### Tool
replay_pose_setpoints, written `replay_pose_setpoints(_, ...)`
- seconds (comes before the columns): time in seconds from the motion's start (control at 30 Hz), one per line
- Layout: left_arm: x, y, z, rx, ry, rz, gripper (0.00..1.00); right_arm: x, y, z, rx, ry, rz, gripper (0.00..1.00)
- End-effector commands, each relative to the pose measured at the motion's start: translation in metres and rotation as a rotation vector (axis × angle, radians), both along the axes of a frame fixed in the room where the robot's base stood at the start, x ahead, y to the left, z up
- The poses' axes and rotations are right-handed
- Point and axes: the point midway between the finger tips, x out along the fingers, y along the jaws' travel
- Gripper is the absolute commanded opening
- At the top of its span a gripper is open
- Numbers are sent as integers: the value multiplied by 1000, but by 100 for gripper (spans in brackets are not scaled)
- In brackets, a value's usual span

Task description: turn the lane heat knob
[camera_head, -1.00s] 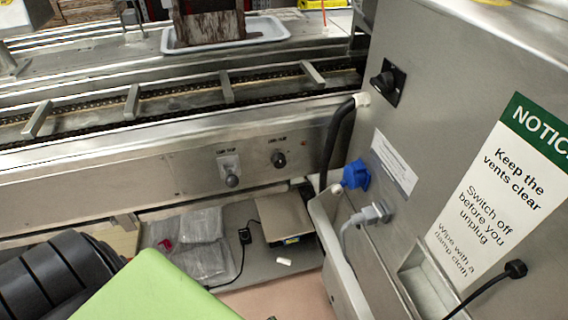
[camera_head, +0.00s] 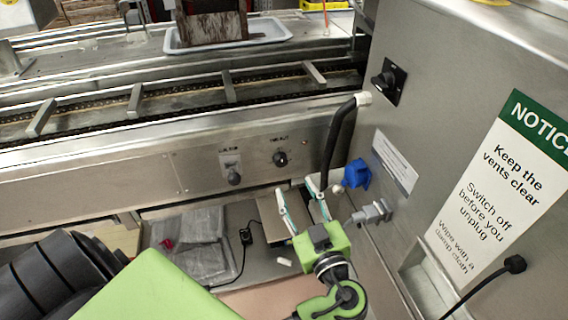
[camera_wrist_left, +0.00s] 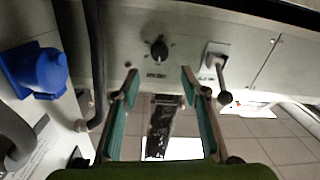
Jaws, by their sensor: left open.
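A small black rotary knob (camera_head: 280,158) with marks around it sits on the steel front panel of the conveyor. It also shows in the left wrist view (camera_wrist_left: 159,50), where its label is upside down and too small to read. Beside it is a second control, a lever with a round end (camera_head: 234,177) on a pale plate, also in the wrist view (camera_wrist_left: 223,92). My left gripper (camera_head: 295,187) is open and empty, its fingertips below and slightly right of the black knob, apart from it. In the wrist view the knob lies beyond the gap between the fingers (camera_wrist_left: 159,74).
A steel cabinet (camera_head: 440,60) stands close on the right, with a blue plug (camera_head: 356,174), a grey plug (camera_head: 372,212) and a rotary switch (camera_head: 388,80). A thick black hose (camera_head: 338,142) hangs just right of the gripper. Plastic bags (camera_head: 195,240) lie on the shelf below.

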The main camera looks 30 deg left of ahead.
Motion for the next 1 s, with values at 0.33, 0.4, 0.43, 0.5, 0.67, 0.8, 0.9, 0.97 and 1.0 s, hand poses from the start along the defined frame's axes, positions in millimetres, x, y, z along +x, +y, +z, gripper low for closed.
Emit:
replay_pose_setpoints(0.33, 44, 57, 3, 4, 2, 0, 41, -8, -7, 23, -8, 12, 2, 40)
replay_pose_setpoints(0.4, 49, 64, 2, 3, 2, -1, 41, -8, -8, 25, -10, 12, 3, 40)
replay_pose_setpoints(0.43, 51, 66, 2, 3, 3, -1, 41, -8, -9, 26, -11, 12, 3, 40)
replay_pose_setpoints(0.5, 55, 70, 1, 2, 4, -2, 41, -7, -10, 27, -12, 12, 4, 40)
replay_pose_setpoints(0.67, 58, 74, 0, 0, 3, -1, 41, -7, -10, 27, -12, 11, 4, 40)
replay_pose_setpoints(0.8, 58, 75, -1, 0, 3, -1, 41, -7, -10, 27, -12, 11, 4, 40)
replay_pose_setpoints(0.9, 58, 75, -1, 0, 3, -1, 35, -6, -10, 27, -12, 10, 4, 40)
replay_pose_setpoints(0.97, 58, 75, -1, 0, 3, -1, 20, -6, -10, 27, -12, 10, 4, 40)
replay_pose_setpoints(1.0, 58, 75, -1, 0, 3, -1, 9, -6, -10, 27, -12, 9, 4, 40)
